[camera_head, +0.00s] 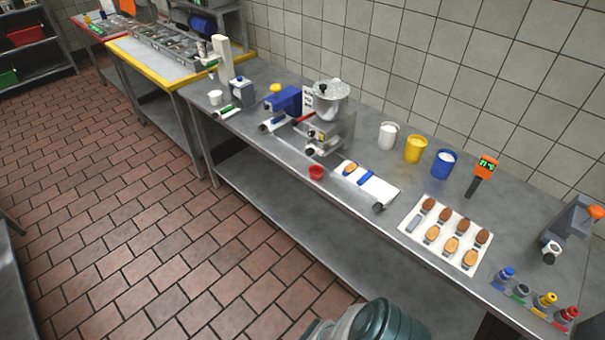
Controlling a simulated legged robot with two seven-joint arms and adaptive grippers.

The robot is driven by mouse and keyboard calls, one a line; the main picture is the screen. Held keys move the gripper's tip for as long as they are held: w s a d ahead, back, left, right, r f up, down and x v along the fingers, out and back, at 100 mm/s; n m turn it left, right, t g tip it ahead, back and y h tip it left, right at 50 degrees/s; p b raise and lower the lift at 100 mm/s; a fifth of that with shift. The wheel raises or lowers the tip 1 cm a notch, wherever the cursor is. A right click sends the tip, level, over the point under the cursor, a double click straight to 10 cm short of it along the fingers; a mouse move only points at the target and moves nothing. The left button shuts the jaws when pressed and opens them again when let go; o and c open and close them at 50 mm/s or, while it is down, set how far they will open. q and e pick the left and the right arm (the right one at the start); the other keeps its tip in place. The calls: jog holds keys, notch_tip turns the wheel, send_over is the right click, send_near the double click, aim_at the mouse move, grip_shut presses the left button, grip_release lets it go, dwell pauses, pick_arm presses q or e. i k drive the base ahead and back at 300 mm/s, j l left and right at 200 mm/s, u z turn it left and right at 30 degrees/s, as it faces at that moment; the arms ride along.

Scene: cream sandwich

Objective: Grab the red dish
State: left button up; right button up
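The red dish (316,172) is a small round bowl. It stands on the steel counter (262,147) near its front edge, just in front of the silver mixer (329,118) and left of a white board (372,187). Nothing covers it from this view. Neither of my grippers shows in the head view.
Right of the dish are a white tray (408,224) with several brown and tan pieces, and white (388,136), yellow (415,149) and blue (444,164) containers. Several small coloured bottles stand at the far right. The tiled floor (140,235) before the counter is clear.

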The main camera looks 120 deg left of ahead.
aim_at(316, 172)
jog(key=u, duration=3.8)
